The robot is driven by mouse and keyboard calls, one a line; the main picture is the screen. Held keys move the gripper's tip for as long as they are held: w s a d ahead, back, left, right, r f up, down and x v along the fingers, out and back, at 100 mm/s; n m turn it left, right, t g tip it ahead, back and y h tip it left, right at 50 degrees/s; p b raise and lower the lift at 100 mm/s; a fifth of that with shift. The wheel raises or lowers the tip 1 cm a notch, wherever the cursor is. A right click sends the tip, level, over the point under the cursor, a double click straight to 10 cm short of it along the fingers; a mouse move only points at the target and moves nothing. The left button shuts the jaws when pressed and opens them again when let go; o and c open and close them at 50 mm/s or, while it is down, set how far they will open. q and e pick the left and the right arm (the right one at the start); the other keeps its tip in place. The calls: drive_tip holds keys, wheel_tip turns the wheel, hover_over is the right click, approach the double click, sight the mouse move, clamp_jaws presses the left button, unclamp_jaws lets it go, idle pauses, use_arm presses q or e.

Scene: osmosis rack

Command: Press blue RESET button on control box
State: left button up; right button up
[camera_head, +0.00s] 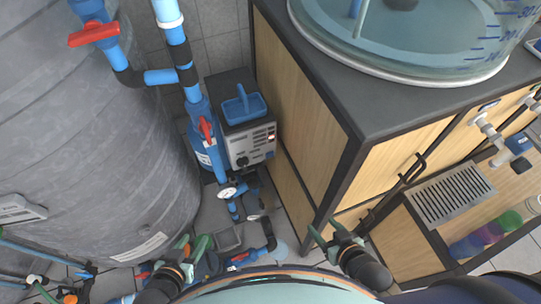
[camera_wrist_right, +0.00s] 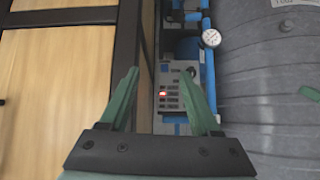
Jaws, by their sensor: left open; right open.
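The control box (camera_head: 249,145) is a grey panel with a dark knob and rows of small controls, between the grey tank and the wooden cabinet. Its panel also shows in the right wrist view (camera_wrist_right: 172,88), between my open fingers, with a small red light lit. My left gripper (camera_head: 194,243) is open and empty, low in front of the tank. My right gripper (camera_head: 329,234) is open and empty by the cabinet's lower front corner. It also shows open in the right wrist view (camera_wrist_right: 160,75). Both are apart from the box.
The large grey tank (camera_head: 90,140) fills the left side. Blue pipes with a red valve handle (camera_head: 206,130) and a pressure gauge (camera_head: 227,193) run just left of the box. The wooden cabinet (camera_head: 295,100) with a dark top bounds the right. The gap between is narrow.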

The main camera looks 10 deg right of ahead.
clamp_jaws()
idle(1.2)
